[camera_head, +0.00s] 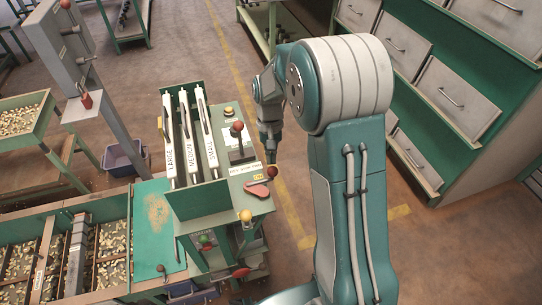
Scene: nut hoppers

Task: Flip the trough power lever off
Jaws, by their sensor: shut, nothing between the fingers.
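The green sorting machine (206,200) has a top panel with several levers. A dark-red ball-topped lever (237,128) stands upright from a black plate on the panel. A second dark-red ball knob (272,171) is at the panel's right edge, close to a flat red handle (257,190). A yellow knob (245,215) is at the front corner. I cannot read which one is the trough power lever. My gripper (270,156) points down at the panel's right side, shut and empty, just above the second red knob. I cannot tell whether it touches the knob.
A trough of nuts (108,245) extends left from the machine. A grey post (112,130) with a red-handled box stands behind it, and a blue-grey bin (124,157) is on the floor. Green-and-white drawer cabinets (456,92) line the right. Floor right of the machine is clear.

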